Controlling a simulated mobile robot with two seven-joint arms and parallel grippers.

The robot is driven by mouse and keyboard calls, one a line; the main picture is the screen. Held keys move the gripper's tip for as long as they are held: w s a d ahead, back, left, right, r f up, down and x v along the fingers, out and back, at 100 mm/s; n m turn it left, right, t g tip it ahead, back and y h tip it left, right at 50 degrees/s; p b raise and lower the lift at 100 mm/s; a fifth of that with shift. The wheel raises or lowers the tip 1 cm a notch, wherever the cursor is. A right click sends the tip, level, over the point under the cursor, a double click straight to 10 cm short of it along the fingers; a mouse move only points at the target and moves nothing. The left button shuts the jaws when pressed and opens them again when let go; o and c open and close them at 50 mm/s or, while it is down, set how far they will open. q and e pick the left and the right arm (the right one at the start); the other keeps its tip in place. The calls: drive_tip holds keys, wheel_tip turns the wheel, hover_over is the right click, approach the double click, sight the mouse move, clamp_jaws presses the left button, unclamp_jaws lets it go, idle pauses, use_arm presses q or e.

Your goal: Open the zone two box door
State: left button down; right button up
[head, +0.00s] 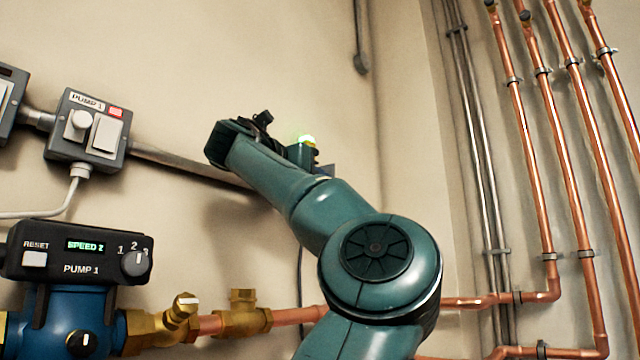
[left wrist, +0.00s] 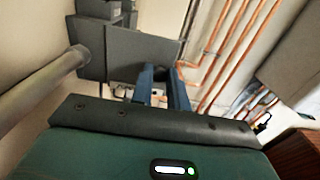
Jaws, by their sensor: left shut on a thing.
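In the left wrist view a grey box (left wrist: 105,45), taken to be the zone two box, lies just beyond my left gripper (left wrist: 160,72). The gripper's two blue fingers reach the grey panel at its lower right and are shut on part of it, apparently the door. The exact grip point and any label cannot be made out. In the head view my teal arm spans the middle and hides the gripper and nearly all of the box; a small grey edge shows right of the wrist. My right gripper is in no view.
A metal conduit (left wrist: 40,92) runs to the box. In the head view the PUMP 1 switch box (head: 88,130) and the pump controller (head: 78,252) are at left. Copper pipes (head: 545,130) line the right wall, and a brass-fitted pipe runs low behind my arm.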

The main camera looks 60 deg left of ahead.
use_arm(q)
drive_tip(key=shift+s+m+h, duration=0.2)
drive_tip(key=shift+m+h, duration=0.1)
drive_tip(key=c, duration=1.4)
unclamp_jaws()
drive_tip(key=shift+o, duration=0.2)
drive_tip(key=v, duration=1.3)
drive_tip(key=shift+f+b, duration=0.15)
drive_tip(key=shift+b, duration=0.15)
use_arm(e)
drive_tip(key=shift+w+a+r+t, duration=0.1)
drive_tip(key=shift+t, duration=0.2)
use_arm(q)
drive_tip(key=shift+s+a, duration=0.1)
